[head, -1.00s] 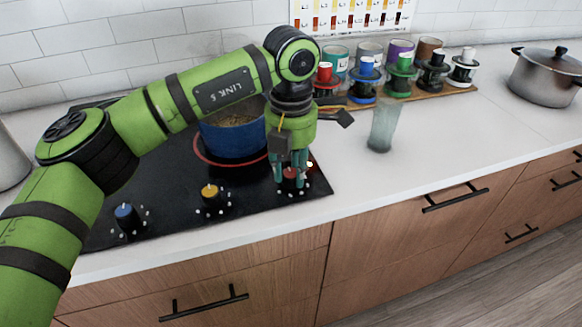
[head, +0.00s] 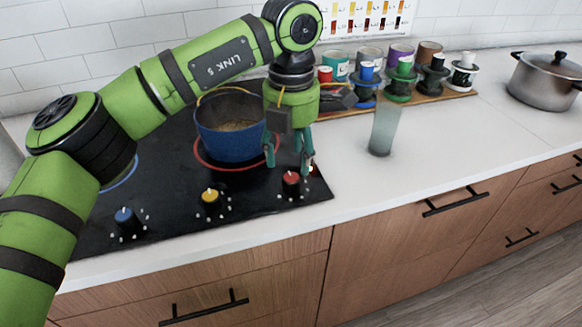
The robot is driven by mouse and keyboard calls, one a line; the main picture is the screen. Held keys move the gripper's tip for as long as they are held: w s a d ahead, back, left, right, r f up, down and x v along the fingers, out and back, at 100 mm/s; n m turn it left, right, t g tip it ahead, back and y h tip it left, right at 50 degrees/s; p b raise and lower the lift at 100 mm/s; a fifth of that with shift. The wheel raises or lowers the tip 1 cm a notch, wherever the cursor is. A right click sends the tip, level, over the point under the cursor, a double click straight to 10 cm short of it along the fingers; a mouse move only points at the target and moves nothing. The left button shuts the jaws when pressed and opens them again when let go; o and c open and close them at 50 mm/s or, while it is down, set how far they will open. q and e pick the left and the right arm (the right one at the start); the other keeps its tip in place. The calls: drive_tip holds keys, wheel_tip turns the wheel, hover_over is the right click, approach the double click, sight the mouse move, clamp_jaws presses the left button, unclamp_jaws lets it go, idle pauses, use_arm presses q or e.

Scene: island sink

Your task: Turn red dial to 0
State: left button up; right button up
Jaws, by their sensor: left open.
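The red dial (head: 291,181) sits at the front right corner of the black cooktop (head: 255,199), with small white marks around it. A pale pointer line shows on its top, aimed roughly toward the back; I cannot read the numbers. My left gripper (head: 288,166) is open, with its fingers pointing down above and slightly behind the red dial, apart from it. Nothing is between the fingers. A yellow dial (head: 211,199) and a blue dial (head: 127,219) stand further left along the front edge. My right gripper is not in view.
A blue pot (head: 228,143) stands on a red-ringed burner just behind the dials. A glass (head: 383,135) stands on the white counter to the right. Several spools and cans line a wooden board (head: 450,94) at the back. The front right counter is clear.

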sight(291, 177)
use_arm(q)
wheel_tip(291, 177, up, 7)
idle(0.3)
drive_tip(key=shift+r, duration=0.1)
